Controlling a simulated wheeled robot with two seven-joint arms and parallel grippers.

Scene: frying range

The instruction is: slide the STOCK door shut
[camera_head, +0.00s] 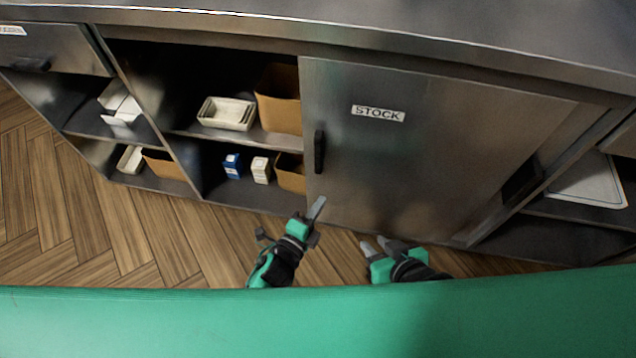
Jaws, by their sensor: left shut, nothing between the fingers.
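The STOCK door (425,165) is a metal sliding panel with a white STOCK label (378,113) and a black handle (319,152) on its left edge. It covers the right part of the cabinet, and the left part stands open. My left gripper (318,205) is shut and empty, below the handle and near the door's lower left corner; I cannot tell whether it touches the door. My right gripper (374,244) is low in front of the door's bottom edge, its two fingers slightly apart and nothing visible between them.
The open shelves hold a white tray (227,114), cardboard boxes (279,98), a blue box (232,166) and a white box (261,170). A drawer (50,48) is at the upper left. The metal counter (420,25) runs above. Wooden floor (60,220) is clear at left.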

